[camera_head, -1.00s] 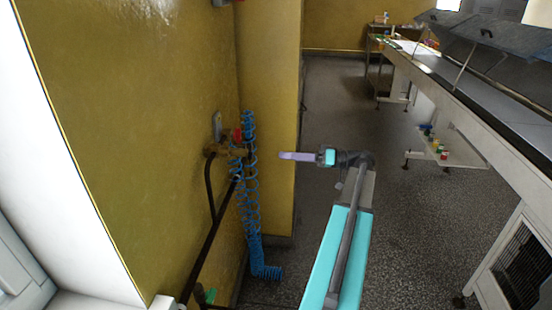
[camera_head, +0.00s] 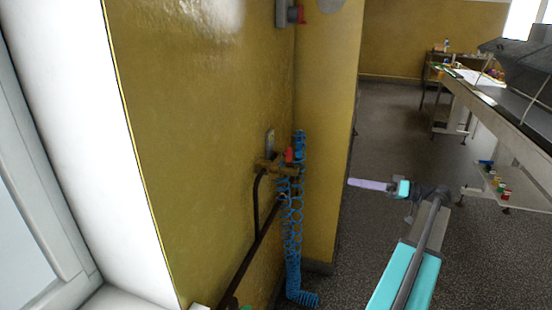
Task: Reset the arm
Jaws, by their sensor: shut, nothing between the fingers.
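My gripper (camera_head: 352,182) is at the end of my grey and turquoise arm, right of the centre of the head view. Its pale lilac fingers point left and are together, with nothing visible between them. In the picture it shows just right of the valve with a red handle (camera_head: 289,155) and the coiled blue hose (camera_head: 292,225) on the yellow wall. A gap shows between the fingers and the hose. How far apart they are in depth I cannot tell.
A yellow wall (camera_head: 200,130) and a white window frame (camera_head: 120,170) fill the left. A long machine table (camera_head: 500,115) with a shelf of coloured items stands at the right. Dark speckled floor (camera_head: 390,130) lies open between them.

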